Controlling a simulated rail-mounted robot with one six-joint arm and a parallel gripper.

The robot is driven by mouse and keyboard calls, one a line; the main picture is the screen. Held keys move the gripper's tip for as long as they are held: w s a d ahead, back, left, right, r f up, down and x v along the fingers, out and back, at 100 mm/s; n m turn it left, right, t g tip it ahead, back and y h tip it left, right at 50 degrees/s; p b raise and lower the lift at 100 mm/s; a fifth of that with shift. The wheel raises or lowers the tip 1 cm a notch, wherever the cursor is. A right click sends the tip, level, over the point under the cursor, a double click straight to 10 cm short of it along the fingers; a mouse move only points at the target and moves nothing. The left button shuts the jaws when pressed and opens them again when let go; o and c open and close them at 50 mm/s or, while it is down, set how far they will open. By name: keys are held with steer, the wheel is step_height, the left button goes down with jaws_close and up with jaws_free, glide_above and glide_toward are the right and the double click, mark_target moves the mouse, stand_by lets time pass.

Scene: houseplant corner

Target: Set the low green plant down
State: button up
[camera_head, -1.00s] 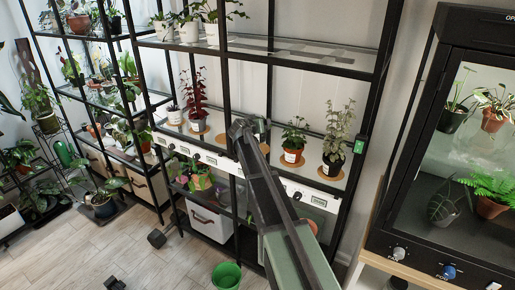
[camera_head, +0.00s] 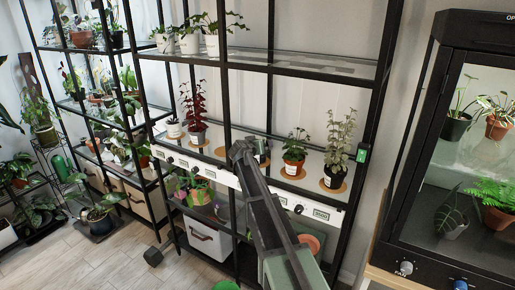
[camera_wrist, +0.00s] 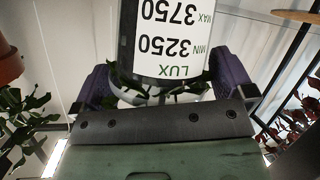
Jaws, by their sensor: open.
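In the wrist view a pot with a white label (camera_wrist: 172,45) reading LUX, MIN 3250, MAX 3750 stands upside down in the picture, between my fingers. Green leaves (camera_wrist: 150,97) show at its edge beside my palm. My gripper (camera_wrist: 165,82) is open, with one dark purple finger on each side of the pot; whether they touch it I cannot tell. In the head view my gripper (camera_head: 245,150) is at the middle shelf (camera_head: 240,133), between the red-leaved plant (camera_head: 194,108) and a green plant in a terracotta pot (camera_head: 295,152). My arm hides most of the pot there.
A tall grey-green plant (camera_head: 338,150) stands on a cork coaster at right, and a small plant (camera_head: 173,128) at left. A shelf post rises close to my gripper. The glass shelf above holds white pots (camera_head: 188,43). A glass cabinet (camera_head: 405,225) stands at right.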

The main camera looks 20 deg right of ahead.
steer(key=p+v, duration=0.4)
steer(key=v, duration=0.8)
steer(key=s+a+f+n+g+y, duration=0.2)
steer(key=s+a, duration=0.3)
steer(key=s, duration=0.5)
steer(key=s+a+f+n+g+y+p, duration=0.1)
steer(key=s+a+f+g+y, duration=0.3)
steer(key=s, duration=0.7)
steer(key=s+a+f+n+g+y+p, duration=0.1)
steer(key=s+a+f+n+g+y, duration=0.1)
steer(key=s+a, duration=0.5)
steer(key=shift+s+a+f+n+g+y, duration=0.2)
steer(key=shift+s+f+n+g+y, duration=0.55)
steer(key=shift+s, duration=1.5)
steer(key=shift+r+m+y, duration=0.2)
steer(key=shift+m+y, duration=0.05)
steer(key=shift+m, duration=0.1)
